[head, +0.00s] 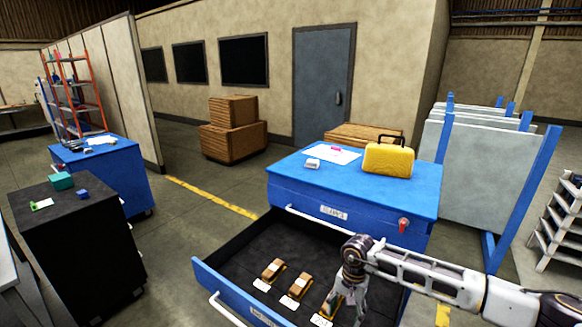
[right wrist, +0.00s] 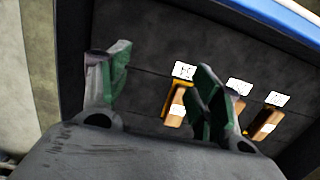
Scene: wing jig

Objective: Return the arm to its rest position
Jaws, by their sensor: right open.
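My right arm (head: 430,278) reaches in from the right over the open drawer (head: 235,255) of the blue cabinet (head: 350,205). My right gripper (right wrist: 163,62) is open, its green-padded fingers apart with nothing between them. In the drawer lie three brown and yellow blocks: a left one (head: 273,270), a middle one (head: 299,285) and a right one (head: 331,303) partly hidden by my wrist. The right wrist view shows one block (right wrist: 177,100) beside the fingers and another (right wrist: 264,122) farther right; the finger partly covers the middle one. My left gripper is out of view.
A yellow case (head: 388,160) and a white sheet (head: 332,154) lie on the cabinet top. A red key or lock (head: 403,225) sits on its front. A black cabinet (head: 75,240) stands at left, panels (head: 470,180) at right. The floor between the cabinets is clear.

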